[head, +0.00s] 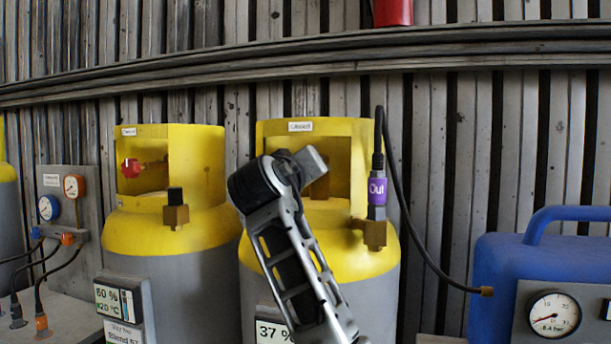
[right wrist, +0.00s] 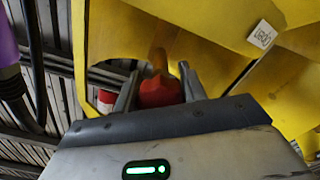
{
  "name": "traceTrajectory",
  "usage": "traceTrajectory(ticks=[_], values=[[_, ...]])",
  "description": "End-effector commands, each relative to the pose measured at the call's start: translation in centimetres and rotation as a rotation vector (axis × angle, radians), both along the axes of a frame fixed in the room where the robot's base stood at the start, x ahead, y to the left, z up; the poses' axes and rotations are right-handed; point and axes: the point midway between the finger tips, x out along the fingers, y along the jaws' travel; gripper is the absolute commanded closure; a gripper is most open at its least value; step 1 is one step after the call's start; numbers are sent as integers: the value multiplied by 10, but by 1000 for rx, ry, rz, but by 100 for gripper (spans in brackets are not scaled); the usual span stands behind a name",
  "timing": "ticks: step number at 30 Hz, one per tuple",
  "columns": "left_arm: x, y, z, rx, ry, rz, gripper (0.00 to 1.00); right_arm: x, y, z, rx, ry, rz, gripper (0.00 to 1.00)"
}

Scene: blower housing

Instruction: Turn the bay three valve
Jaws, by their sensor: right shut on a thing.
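The yellow-topped grey cylinder (head: 345,244) stands in the middle of the head view, with an opening in its yellow collar. Its red valve knob (right wrist: 158,92) shows in the right wrist view, inside the collar. My right gripper (right wrist: 156,86) has one finger on each side of the knob and is shut on it. In the head view my right gripper (head: 308,166) is in front of the collar opening and hides the knob. My left gripper is not in view.
A purple-tagged "Out" connector (head: 377,192) with a black hose stands right beside the collar. Another yellow-topped cylinder (head: 150,235) with a red knob (head: 131,168) is to the left. A blue tank (head: 495,265) with a gauge (head: 554,314) stands at right. A ribbed wall is behind.

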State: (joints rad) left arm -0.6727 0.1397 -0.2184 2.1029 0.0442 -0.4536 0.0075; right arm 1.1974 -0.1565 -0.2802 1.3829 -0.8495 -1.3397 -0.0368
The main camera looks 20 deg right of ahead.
Motion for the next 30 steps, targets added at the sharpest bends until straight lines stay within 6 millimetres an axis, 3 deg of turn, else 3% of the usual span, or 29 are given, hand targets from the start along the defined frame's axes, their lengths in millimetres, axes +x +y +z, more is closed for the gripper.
traceTrajectory(ticks=[15,16,18,30], values=[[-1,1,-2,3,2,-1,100,0,1,-3,20,-7,1,81],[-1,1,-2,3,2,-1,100,0,1,-3,20,-7,1,53],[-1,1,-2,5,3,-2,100,0,1,-2,19,-6,1,37],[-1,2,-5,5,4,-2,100,-7,6,-2,18,-10,2,37]])
